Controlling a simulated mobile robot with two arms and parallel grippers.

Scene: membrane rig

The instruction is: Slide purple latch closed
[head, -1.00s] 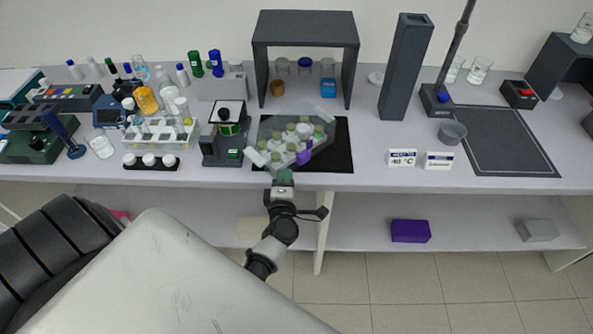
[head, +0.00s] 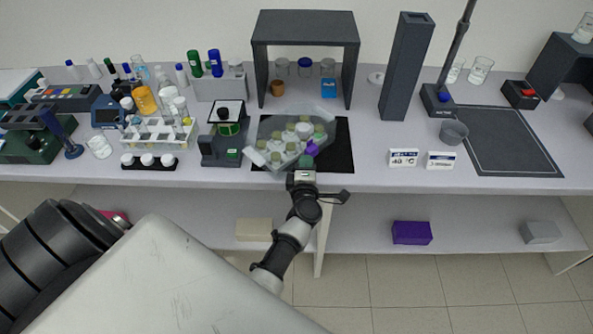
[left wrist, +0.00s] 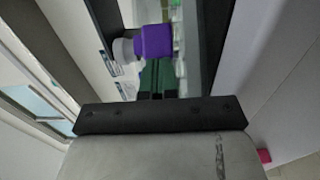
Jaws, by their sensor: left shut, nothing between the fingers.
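The membrane rig (head: 265,150) is a clear, flat plate with several pale green and white round parts. It sits on a black mat below the dark frame. The purple latch (head: 312,148) is at its front right edge. In the left wrist view the latch (left wrist: 154,42) is a purple block just beyond my fingertips, beside a whitish round part. My left gripper (head: 304,165) is shut and empty at the rig's front edge, just in front of the latch. Its green fingers (left wrist: 157,75) are together; I cannot tell whether they touch the latch. My right gripper is not in view.
A dark open-fronted frame (head: 305,19) stands behind the rig. A small dark stand (head: 221,150) and a white tube rack (head: 158,133) are to the left. The mat's right part is bare.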

